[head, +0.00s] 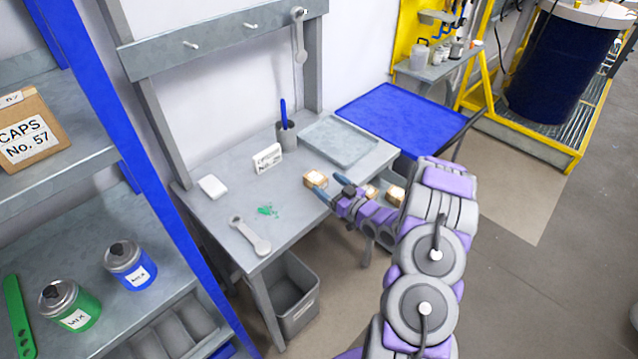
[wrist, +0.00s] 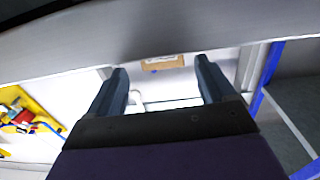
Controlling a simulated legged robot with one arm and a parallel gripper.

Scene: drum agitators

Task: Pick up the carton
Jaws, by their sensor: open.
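A small tan carton (head: 314,178) with a pale top sits near the right front edge of the grey workbench (head: 305,215). My gripper (head: 322,189) reaches in from the right, with its blue-grey fingertips right by the carton. Whether they touch it is unclear. In the wrist view my gripper (wrist: 162,72) is open, its two fingers wide apart. A brown box (wrist: 165,62), which looks like the carton, shows between and beyond the fingertips, partly cut off above by a grey band.
The bench also holds a white label block (head: 267,158), a white block (head: 212,187), a wrench (head: 250,236), green bits (head: 268,210), a pen cup (head: 286,134) and a grey tray (head: 340,140). A CAPS box (head: 30,135) and cans stand on the left shelf.

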